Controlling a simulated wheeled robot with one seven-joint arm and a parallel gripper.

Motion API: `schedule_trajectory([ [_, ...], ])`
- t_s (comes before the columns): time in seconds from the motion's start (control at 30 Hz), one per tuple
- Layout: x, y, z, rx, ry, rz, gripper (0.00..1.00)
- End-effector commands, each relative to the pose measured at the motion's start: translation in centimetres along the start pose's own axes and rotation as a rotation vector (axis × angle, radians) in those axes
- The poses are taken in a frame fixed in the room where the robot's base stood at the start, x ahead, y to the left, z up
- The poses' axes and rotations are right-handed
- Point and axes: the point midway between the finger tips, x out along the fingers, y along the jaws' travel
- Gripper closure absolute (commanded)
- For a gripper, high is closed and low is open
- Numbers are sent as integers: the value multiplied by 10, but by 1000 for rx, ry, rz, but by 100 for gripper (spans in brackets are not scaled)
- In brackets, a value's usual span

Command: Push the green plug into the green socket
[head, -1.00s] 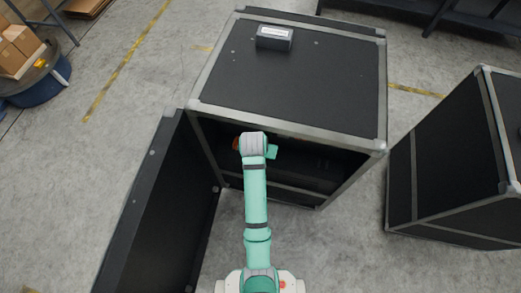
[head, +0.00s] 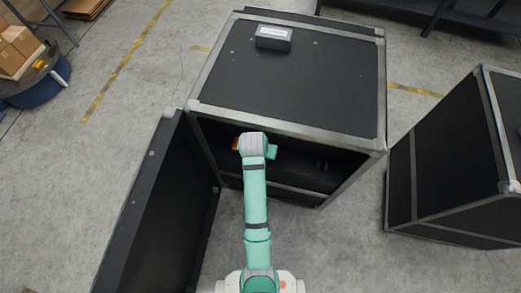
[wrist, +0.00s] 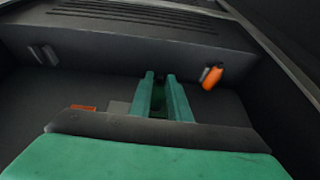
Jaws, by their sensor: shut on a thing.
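My gripper (wrist: 165,88) shows in the wrist view as two upright teal fingers inside the open black case. They are shut on a dark green piece, the green plug (wrist: 158,98), which is mostly hidden between them. The fingers point at the dark unit's front panel. I cannot make out the green socket; the fingers and plug may cover it. I cannot tell whether the plug touches the panel.
An orange connector (wrist: 213,77) sticks out of the panel right of the fingers. Grey sockets (wrist: 42,55) sit at the left. An orange piece (wrist: 83,108) lies low left. The case (head: 300,85) has its door (head: 150,205) open at left; a second case (head: 445,160) stands right.

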Motion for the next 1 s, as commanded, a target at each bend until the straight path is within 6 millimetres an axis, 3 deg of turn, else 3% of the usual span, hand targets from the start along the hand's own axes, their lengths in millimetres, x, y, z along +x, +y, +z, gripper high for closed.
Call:
schedule_trajectory([
  [0.7, 4, 0, -11, 0, 1, 0, 100],
  [0.73, 4, 0, -11, 0, 1, 0, 81],
  [0.8, 4, 0, -10, 0, 1, 0, 64],
  [1.0, 4, 0, -10, 0, 0, 0, 62],
])
